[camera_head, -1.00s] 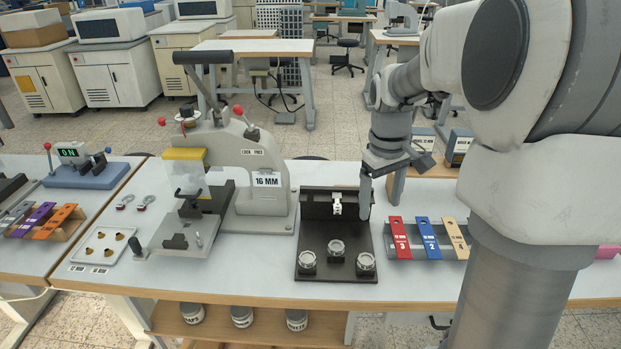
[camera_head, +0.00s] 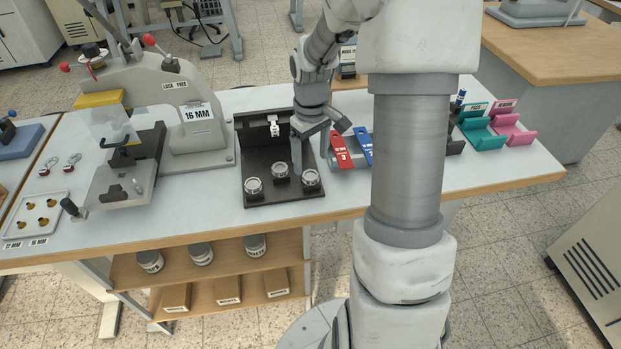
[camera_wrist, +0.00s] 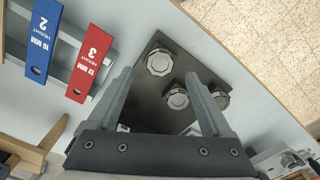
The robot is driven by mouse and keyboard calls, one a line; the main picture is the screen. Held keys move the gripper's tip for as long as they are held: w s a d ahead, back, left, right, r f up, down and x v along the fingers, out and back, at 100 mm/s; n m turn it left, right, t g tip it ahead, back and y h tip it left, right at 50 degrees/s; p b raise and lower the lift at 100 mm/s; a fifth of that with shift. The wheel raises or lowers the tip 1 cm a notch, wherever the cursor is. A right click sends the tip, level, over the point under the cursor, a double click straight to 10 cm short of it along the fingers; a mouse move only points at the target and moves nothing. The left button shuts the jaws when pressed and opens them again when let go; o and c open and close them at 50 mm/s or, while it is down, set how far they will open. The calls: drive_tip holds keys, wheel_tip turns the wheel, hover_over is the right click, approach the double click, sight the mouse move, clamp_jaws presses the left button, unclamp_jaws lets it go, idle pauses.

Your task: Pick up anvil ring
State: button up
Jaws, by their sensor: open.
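Three round metal rings sit on a black stand: a left one (camera_head: 253,187), a middle one (camera_head: 280,170) and a right one (camera_head: 311,179). Which one is the anvil ring, I cannot tell. My gripper (camera_head: 308,155) is open and empty, pointing down over the right part of the stand (camera_head: 262,152). In the wrist view the open fingers of my gripper (camera_wrist: 160,78) stand apart, with the ring nearest the red plate (camera_wrist: 160,62) and the middle ring (camera_wrist: 177,98) between them in the picture. The third ring (camera_wrist: 221,99) lies by the right finger.
A red plate (camera_head: 341,150) and blue plate (camera_head: 364,144) lie right of the stand. A foil press (camera_head: 172,90) stands left, with a small tray of brass pieces (camera_head: 28,228). Jars (camera_head: 200,254) are on the shelf below. The front table strip is clear.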

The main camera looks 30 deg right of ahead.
sight(312, 178)
drive_tip(key=f, duration=0.5)
drive_tip(key=shift+s+b, duration=0.3)
drive_tip(key=shift+b, duration=0.1)
clamp_jaws()
